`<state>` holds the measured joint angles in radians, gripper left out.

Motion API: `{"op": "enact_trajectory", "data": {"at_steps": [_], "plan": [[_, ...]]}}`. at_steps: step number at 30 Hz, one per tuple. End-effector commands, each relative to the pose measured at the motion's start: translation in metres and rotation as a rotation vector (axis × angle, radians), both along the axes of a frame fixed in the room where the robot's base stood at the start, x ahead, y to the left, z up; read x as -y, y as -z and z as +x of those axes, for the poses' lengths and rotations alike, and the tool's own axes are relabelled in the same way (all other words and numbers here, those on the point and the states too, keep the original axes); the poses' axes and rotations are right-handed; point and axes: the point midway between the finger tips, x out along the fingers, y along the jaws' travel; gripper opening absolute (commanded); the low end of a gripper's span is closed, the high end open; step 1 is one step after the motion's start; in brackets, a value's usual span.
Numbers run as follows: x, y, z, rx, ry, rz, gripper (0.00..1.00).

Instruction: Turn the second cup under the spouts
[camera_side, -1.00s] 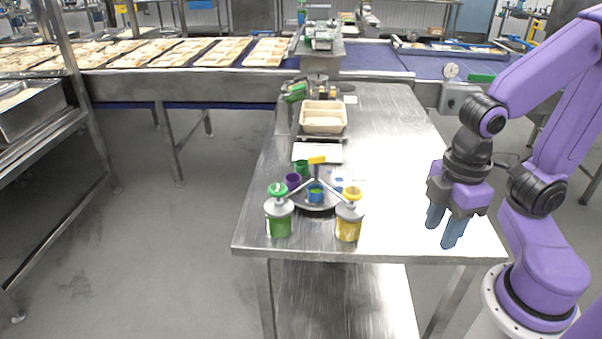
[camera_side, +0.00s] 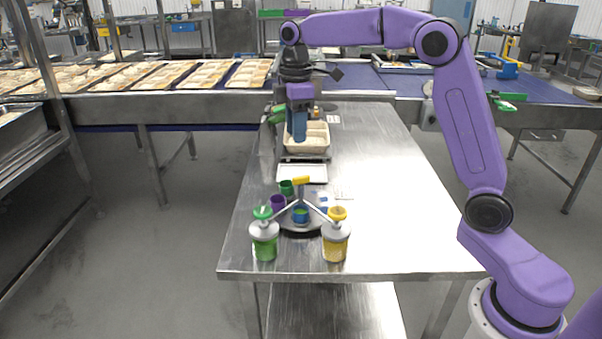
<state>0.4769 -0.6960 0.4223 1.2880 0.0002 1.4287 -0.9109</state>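A round grey turntable (camera_side: 287,226) stands near the table's front, with a yellow-topped post (camera_side: 301,181) at its middle. On it are a green cup (camera_side: 286,188), a purple cup (camera_side: 278,203) and a blue cup (camera_side: 301,217); something blue also shows partly behind the right spout. The blue cup is at the front, where the spouts of the green pump bottle (camera_side: 264,246) and the yellow pump bottle (camera_side: 335,247) point inward. My gripper (camera_side: 298,138) is well behind the turntable, fingers down at the beige tray; its finger gap is not clear.
The beige tray (camera_side: 316,139) sits on a stand, with a white flat plate (camera_side: 302,174) in front of it. Green-handled equipment (camera_side: 277,114) is beside it. The table's right side (camera_side: 405,215) is clear. A conveyor with food trays runs behind.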

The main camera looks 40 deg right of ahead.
Motion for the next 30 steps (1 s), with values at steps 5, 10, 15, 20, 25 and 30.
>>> {"op": "enact_trajectory", "data": {"at_steps": [5, 10, 15, 20, 25, 30], "plan": [[0.041, -0.002, 0.037, -0.002, 0.0, 0.0, 0.39], [0.061, -0.003, 0.049, -0.004, -0.005, -0.001, 0.39], [0.064, 0.006, 0.05, -0.006, -0.007, -0.001, 0.39], [0.064, 0.029, 0.049, -0.008, -0.005, -0.001, 0.39], [0.064, 0.062, 0.049, -0.008, -0.006, -0.001, 0.39], [0.064, 0.094, 0.049, -0.008, -0.005, -0.001, 0.39]]}}
